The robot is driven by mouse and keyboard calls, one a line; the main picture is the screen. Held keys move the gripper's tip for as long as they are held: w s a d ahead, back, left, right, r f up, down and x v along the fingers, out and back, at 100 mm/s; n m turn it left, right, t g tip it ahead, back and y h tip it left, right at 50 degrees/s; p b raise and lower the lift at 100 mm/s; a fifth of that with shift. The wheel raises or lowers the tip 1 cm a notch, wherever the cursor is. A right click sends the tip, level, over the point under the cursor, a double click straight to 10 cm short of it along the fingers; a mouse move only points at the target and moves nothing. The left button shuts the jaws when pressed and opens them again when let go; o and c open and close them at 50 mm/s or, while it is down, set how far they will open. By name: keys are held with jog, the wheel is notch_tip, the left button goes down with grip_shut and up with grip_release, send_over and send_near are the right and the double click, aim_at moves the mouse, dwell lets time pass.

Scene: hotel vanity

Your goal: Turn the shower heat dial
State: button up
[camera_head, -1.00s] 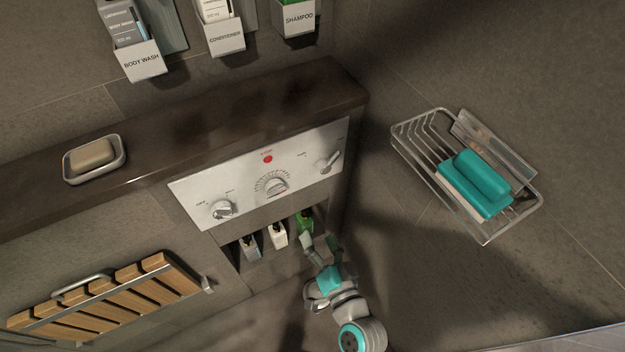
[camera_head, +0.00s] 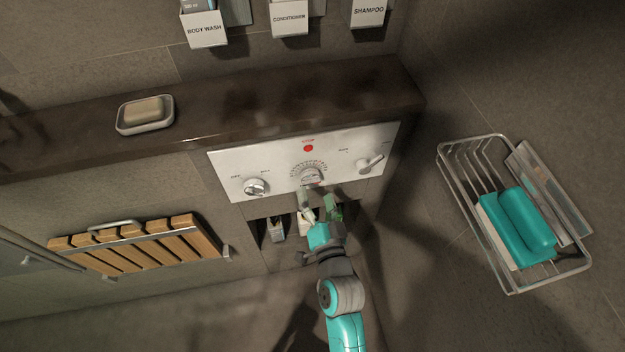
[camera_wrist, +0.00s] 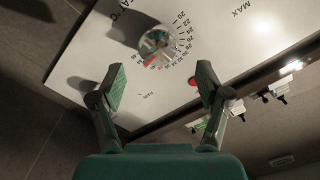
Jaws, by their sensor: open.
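The heat dial (camera_head: 311,176) is a round metallic knob with a temperature scale, in the middle of the white control panel (camera_head: 225,162). In the wrist view the dial (camera_wrist: 155,46) shows a red mark on its lower edge and numbers around its right side. My gripper (camera_head: 318,201) is open and empty, just below the dial in the head view. In the wrist view the fingers of my gripper (camera_wrist: 160,85) are spread wide, with the dial beyond their tips and sideways between them. No contact with the dial is visible.
A second knob (camera_head: 255,187) and a lever (camera_head: 370,164) flank the dial. A red button (camera_head: 308,148) sits above it. Small bottles, including a white-labelled one (camera_head: 276,229), stand in the niche below. A dark ledge (camera_head: 260,105) juts out above; a wire basket (camera_head: 505,277) hangs at right.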

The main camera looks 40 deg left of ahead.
aim_at(311, 178)
jog(key=shift+x, duration=2.5)
jog(key=shift+c, duration=0.2)
jog(key=c, duration=1.1)
